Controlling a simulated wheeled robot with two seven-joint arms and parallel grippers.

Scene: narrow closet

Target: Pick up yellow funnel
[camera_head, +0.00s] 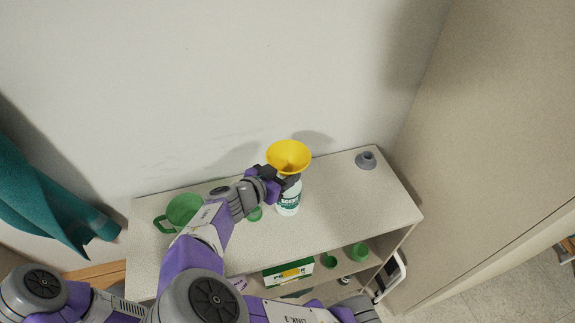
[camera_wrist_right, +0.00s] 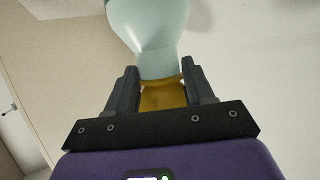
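The yellow funnel (camera_head: 289,156) stands wide end up above a white bottle (camera_head: 288,203) with green print on the shelf top. In the right wrist view, a yellow part of the funnel (camera_wrist_right: 162,96) shows between my fingers, against the narrow end of the pale bottle (camera_wrist_right: 150,30). My right gripper (camera_head: 280,180) is at the funnel's lower part, just above the bottle. In the wrist view the right gripper (camera_wrist_right: 162,82) has a finger on each side of the yellow part; whether they press on it is unclear. My left gripper is out of view.
The shelf unit (camera_head: 335,195) has a grey round object (camera_head: 366,160) at its right end and a green jug (camera_head: 183,209) at left. A lower shelf holds a green-and-white box (camera_head: 288,272) and green cups (camera_head: 358,252). A tall panel (camera_head: 490,120) bounds the right side.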

